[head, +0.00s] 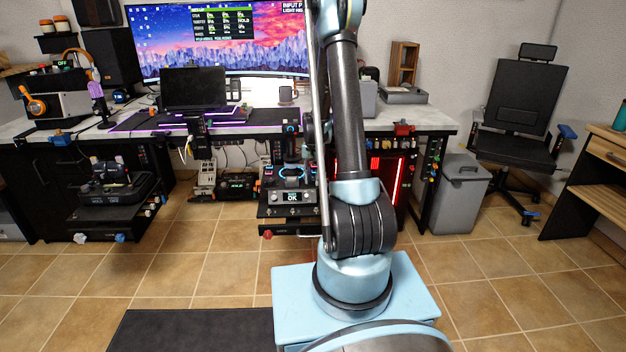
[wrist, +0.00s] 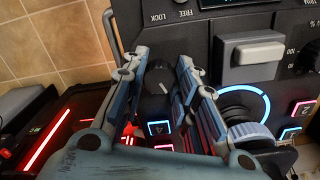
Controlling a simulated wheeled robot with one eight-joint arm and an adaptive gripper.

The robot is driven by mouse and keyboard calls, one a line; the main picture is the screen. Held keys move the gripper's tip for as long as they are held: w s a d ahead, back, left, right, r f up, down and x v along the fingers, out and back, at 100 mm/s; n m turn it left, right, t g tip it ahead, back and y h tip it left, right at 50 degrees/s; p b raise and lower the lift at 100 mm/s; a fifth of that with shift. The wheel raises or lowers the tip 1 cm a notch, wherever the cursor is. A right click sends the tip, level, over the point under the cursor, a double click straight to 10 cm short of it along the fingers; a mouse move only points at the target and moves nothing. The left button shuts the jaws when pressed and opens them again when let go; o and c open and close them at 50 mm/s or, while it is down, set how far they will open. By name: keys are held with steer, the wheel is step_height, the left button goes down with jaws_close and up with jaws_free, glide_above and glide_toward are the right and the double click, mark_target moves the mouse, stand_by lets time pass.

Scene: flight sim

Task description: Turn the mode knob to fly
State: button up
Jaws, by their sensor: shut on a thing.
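My gripper (wrist: 162,66) reaches over a dark control panel (wrist: 225,20) in the wrist view. Its two blue-grey fingers stand on either side of a black round knob (wrist: 158,79) and are shut on it. I take this knob to be the mode knob, but no mode label around it can be read, as the fingers cover its surroundings. A small pale mark shows on the knob. In the head view my arm hides part of the desk, and my gripper does not show there.
A grey rocker switch (wrist: 258,52) and a blue-lit ring dial (wrist: 243,104) lie right of my gripper. Lit square buttons (wrist: 158,128) sit below the knob. In the head view a console with an OK display (head: 292,197) stands left of my arm. Tiled floor is open at left.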

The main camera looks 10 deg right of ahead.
mark_target(313, 179)
steer(key=shift+a+m, duration=0.1)
steer(key=shift+m, duration=0.2)
steer(key=o, duration=1)
steer(key=shift+o, duration=0.2)
steer(key=shift+r, duration=0.1)
step_height(313, 179, up, 12)
